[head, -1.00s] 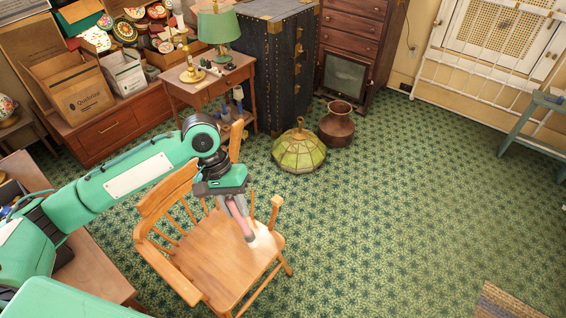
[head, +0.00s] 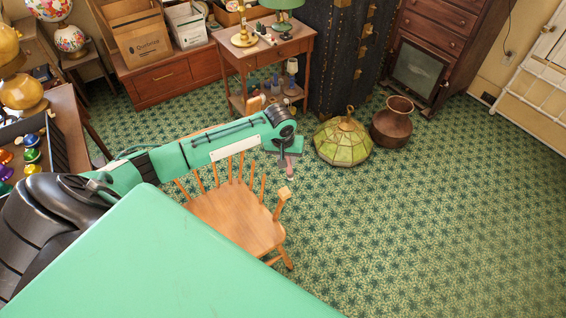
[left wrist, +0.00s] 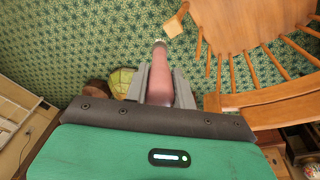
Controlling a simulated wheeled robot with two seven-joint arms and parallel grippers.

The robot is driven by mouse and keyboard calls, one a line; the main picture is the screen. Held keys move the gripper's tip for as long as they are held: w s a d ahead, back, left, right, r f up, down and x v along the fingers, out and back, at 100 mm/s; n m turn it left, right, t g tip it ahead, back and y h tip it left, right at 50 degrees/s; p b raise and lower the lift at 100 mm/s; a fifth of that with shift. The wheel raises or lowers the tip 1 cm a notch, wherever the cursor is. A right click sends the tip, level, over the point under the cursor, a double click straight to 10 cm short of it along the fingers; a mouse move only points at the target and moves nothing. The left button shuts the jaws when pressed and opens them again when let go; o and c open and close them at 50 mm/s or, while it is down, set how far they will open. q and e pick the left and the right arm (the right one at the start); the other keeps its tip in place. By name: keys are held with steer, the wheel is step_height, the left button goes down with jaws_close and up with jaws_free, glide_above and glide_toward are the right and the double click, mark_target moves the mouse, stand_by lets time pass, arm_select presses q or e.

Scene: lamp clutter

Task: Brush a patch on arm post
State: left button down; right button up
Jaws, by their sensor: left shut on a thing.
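A wooden chair (head: 235,212) stands on the green carpet, partly covered by my left arm and body. Its arm post (head: 282,205) rises at the seat's right side. The post's block-like top also shows at the top of the left wrist view (left wrist: 175,22). My left gripper (head: 287,158) is shut on a brush with a pinkish-brown handle (left wrist: 168,78). The brush's pale tip lies close to the post top in the left wrist view; I cannot tell whether they touch. In the head view the brush (head: 290,171) is above the post. My right gripper is out of view.
A green glass lampshade (head: 342,143) and a copper pot (head: 393,124) stand on the carpet beyond the chair. A small table (head: 262,52) with bottles on its lower shelf is behind. Open carpet (head: 440,230) lies to the right.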

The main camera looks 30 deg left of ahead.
arm_select(q)
step_height(320, 180, down, 8)
steer(key=a, duration=0.2)
steer(key=shift+w+y+b, duration=0.15)
steer(key=shift+y+b, duration=0.15)
steer(key=shift+b, duration=0.15)
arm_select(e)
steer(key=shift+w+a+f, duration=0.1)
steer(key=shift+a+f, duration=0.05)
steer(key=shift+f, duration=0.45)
arm_select(q)
steer(key=shift+a, duration=0.1)
steer(key=shift+p, duration=0.5)
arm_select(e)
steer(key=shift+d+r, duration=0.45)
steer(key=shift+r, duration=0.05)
